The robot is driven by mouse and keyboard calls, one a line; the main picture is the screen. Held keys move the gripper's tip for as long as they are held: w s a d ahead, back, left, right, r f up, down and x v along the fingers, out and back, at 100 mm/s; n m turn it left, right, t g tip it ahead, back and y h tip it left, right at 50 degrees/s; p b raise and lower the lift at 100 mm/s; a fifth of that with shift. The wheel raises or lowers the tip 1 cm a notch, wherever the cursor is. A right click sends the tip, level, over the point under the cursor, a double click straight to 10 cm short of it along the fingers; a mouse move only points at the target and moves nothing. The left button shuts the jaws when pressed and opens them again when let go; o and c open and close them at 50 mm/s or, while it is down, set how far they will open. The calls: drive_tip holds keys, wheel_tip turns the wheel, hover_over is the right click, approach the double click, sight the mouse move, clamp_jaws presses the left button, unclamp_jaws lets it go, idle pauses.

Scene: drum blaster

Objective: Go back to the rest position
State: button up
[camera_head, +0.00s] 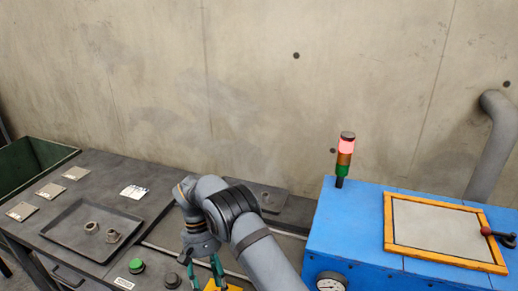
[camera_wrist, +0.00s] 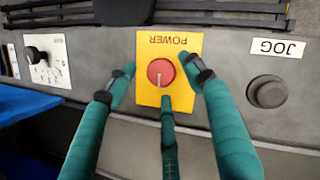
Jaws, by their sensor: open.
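My gripper (camera_wrist: 160,82) has its green fingers spread around the red POWER knob (camera_wrist: 161,72) on a yellow plate (camera_wrist: 185,45). The wrist view does not clearly show whether the fingers touch the knob. In the head view my gripper (camera_head: 203,266) points down at the control panel at the bottom edge, with the yellow plate (camera_head: 222,286) partly showing beside it. The knob is hidden there.
A JOG button (camera_wrist: 268,91) and a black selector (camera_wrist: 36,55) flank the knob. The blue machine (camera_head: 350,215) with a signal tower (camera_head: 346,160), its top red, stands right. A tray (camera_head: 75,240) with two metal parts lies left, near a green button (camera_head: 137,266).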

drive_tip(key=shift+x, duration=1.05)
drive_tip(key=shift+a+r+n, duration=0.1)
drive_tip(key=shift+n, duration=0.4)
